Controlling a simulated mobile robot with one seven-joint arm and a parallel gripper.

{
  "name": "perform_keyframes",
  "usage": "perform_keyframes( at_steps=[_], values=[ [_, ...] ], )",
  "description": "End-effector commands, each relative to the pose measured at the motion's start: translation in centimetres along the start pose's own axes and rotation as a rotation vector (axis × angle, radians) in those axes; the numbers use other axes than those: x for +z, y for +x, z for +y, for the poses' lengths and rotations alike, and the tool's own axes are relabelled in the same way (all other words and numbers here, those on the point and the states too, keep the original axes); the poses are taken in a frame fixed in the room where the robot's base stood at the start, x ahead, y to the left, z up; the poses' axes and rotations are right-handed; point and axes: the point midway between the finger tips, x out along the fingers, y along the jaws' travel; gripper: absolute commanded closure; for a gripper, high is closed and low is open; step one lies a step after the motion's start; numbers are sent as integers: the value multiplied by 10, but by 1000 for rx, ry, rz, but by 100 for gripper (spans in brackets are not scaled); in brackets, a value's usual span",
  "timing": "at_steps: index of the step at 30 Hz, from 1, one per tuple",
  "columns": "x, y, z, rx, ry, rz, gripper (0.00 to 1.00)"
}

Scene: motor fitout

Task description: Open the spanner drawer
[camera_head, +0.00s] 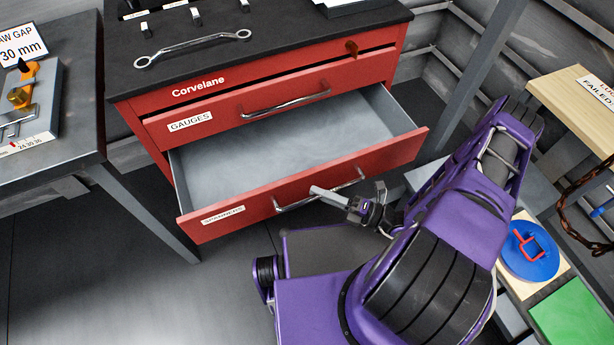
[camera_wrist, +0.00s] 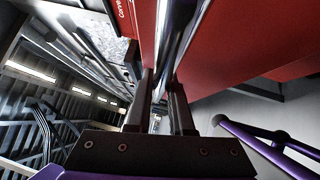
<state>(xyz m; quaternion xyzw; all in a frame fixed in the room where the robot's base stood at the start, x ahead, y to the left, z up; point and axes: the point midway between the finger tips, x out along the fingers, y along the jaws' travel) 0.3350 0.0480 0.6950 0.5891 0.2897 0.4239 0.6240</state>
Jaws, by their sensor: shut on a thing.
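The red spanner drawer (camera_head: 300,188), labelled SPANNERS, stands pulled out below the GAUGES drawer of the Corvelane cabinet. Its grey inside (camera_head: 270,150) looks empty where it shows. My gripper (camera_head: 325,194) is at the metal bar handle (camera_head: 290,203) on the drawer's front, shut on it. In the wrist view the handle bar (camera_wrist: 172,50) runs up from between the two dark fingers (camera_wrist: 163,100). The gripper hides part of the handle in the head view.
The GAUGES drawer (camera_head: 200,120) above is shut or nearly so. A spanner (camera_head: 193,47) lies on the cabinet's black top. A grey bench (camera_head: 85,120) stands at the left. At the right are a wooden board (camera_head: 570,95) and a blue disc (camera_head: 528,262). Floor in front is clear.

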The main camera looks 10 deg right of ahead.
Motion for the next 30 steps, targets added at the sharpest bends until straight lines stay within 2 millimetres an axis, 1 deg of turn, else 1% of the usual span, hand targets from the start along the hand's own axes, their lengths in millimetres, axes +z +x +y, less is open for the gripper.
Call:
perform_keyframes(
  at_steps=[1, 3, 9, 14, 24, 25, 29, 30],
  values=[
    [-8, -8, 2, 0, 5, -2, 100],
    [-18, -17, 5, 1, 3, 0, 100],
    [-34, -34, 10, 1, 1, 1, 100],
    [-39, -38, 11, 2, 1, 2, 100],
    [-39, -39, 12, 2, 0, 2, 100],
    [-39, -39, 12, 2, -1, 2, 75],
    [-39, -39, 11, 1, 0, 2, 51],
    [-39, -39, 11, 1, 0, 2, 51]
  ],
)
